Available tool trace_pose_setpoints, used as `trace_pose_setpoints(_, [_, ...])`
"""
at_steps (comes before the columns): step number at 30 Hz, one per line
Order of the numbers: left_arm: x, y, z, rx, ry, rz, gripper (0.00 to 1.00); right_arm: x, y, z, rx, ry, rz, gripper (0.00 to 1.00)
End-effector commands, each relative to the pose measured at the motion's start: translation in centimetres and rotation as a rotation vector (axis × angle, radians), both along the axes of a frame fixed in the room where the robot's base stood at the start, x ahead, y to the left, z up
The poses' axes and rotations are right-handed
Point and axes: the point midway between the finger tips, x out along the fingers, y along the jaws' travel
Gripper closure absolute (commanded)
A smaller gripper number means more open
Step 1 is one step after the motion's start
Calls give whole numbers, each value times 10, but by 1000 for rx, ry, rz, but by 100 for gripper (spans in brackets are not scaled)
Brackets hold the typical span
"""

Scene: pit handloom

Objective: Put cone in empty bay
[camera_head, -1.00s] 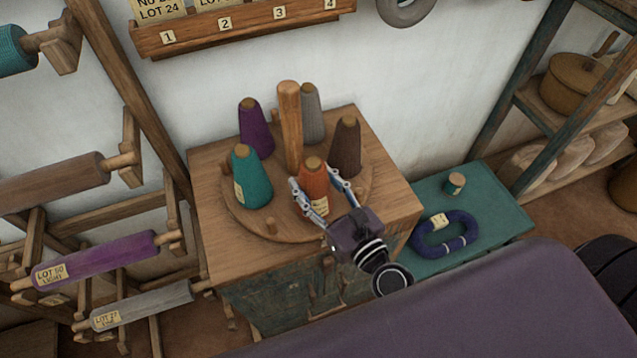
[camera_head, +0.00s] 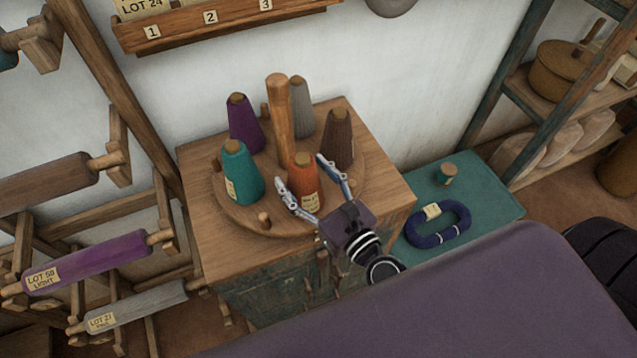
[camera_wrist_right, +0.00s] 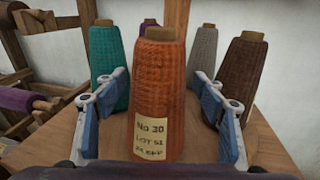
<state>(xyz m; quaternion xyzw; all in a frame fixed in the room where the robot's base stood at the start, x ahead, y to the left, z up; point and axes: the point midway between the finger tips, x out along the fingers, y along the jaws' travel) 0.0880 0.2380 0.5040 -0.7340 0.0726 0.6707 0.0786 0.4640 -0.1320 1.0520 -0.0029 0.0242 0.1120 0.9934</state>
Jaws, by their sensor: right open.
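An orange yarn cone (camera_head: 303,183) with a paper label stands upright on the round wooden board (camera_head: 238,214). It fills the middle of the right wrist view (camera_wrist_right: 158,95), its label reading No 30, Lot 51. My right gripper (camera_head: 310,183) is open, one finger on each side of this cone, with gaps visible in the wrist view. Teal (camera_head: 240,172), purple (camera_head: 243,125), grey (camera_head: 301,108) and brown (camera_head: 339,138) cones stand around the central wooden post (camera_head: 279,120). A bare short peg (camera_head: 264,219) shows at the board's front left. My left gripper is out of view.
The board sits on a wooden cabinet (camera_head: 386,195). A numbered wooden rack (camera_head: 181,34) hangs on the wall above. A teal bench (camera_head: 490,199) at right holds a blue yarn ring (camera_head: 437,239) and a small spool (camera_head: 446,175). Bobbins on a wooden frame stand at left.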

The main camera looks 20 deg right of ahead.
Motion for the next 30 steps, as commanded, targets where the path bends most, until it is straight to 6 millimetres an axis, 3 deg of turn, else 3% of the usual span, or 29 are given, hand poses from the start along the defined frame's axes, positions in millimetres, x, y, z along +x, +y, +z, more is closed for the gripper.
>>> trace_pose_setpoints(18, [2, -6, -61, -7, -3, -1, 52, -98, -22, -2, -4, 3, 4, 36])
trace_pose_setpoints(30, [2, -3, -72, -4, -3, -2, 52, -117, -26, 5, 0, 0, 1, 36])
